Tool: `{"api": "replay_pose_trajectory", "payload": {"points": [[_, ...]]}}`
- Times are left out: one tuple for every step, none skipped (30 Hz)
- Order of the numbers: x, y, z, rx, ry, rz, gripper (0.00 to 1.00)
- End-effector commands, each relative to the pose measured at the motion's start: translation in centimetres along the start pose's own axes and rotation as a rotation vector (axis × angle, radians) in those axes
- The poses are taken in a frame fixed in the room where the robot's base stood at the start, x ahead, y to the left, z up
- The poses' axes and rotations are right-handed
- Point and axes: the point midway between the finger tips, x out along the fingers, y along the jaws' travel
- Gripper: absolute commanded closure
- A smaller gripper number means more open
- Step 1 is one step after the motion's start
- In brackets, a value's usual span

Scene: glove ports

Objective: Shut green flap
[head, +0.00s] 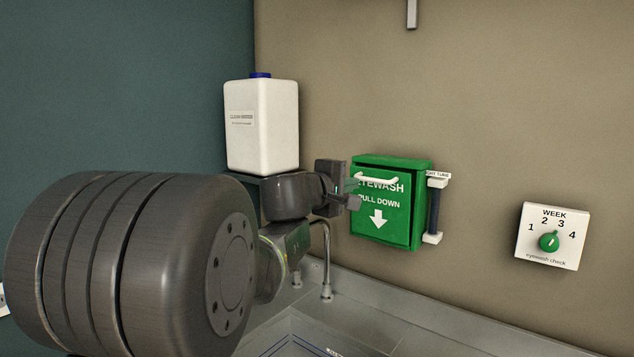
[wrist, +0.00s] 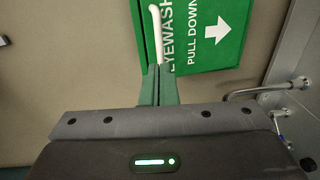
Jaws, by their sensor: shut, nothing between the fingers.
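The green flap (head: 383,212) is the front of a green eyewash box (head: 420,205) on the back wall. It carries a white handle (head: 376,179) near its top and the words "EYEWASH PULL DOWN" with an arrow. A dark gap shows along its top edge, so it looks tilted slightly outward. My gripper (head: 354,202) is shut and empty at the flap's left side. In the wrist view its fingertips (wrist: 158,72) are together just by the end of the handle (wrist: 156,28) and the flap (wrist: 205,30). I cannot tell whether they touch.
A white jug (head: 262,125) with a blue cap stands on a shelf left of the box. A dark tube (head: 434,208) is mounted at its right. A curved faucet (head: 325,260) rises from the sink counter below. A dial plate (head: 551,237) is farther right.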

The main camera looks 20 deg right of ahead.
Motion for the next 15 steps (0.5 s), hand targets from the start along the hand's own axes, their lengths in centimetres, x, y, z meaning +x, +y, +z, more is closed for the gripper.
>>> {"api": "replay_pose_trajectory", "payload": {"points": [[1.1,0.2,0.1,-0.001,-0.004,-0.002,1.0],[1.7,0.2,0.1,-0.002,-0.004,-0.002,1.0],[2.4,0.1,0.1,-0.001,-0.003,-0.002,1.0],[2.9,0.1,0.1,-0.002,-0.003,-0.003,1.0],[3.4,0.2,0.1,-0.001,-0.003,-0.002,1.0],[4.0,0.2,0.1,-0.001,-0.003,-0.001,1.0],[4.4,0.2,0.1,-0.002,-0.002,-0.002,1.0],[4.7,0.1,0.1,-0.001,-0.002,-0.003,1.0],[5.1,0.2,0.1,0.0,-0.002,-0.001,1.0],[5.4,0.2,0.1,-0.001,-0.001,-0.001,1.0],[5.7,0.1,0.1,-0.001,-0.001,-0.001,1.0],[5.9,0.1,0.0,0.0,-0.001,-0.001,1.0],[6.1,0.1,0.0,0.0,-0.001,-0.001,1.0],[6.2,0.1,0.0,0.0,-0.001,0.0,1.0],[6.3,0.1,0.0,0.0,-0.001,0.0,1.0]]}}
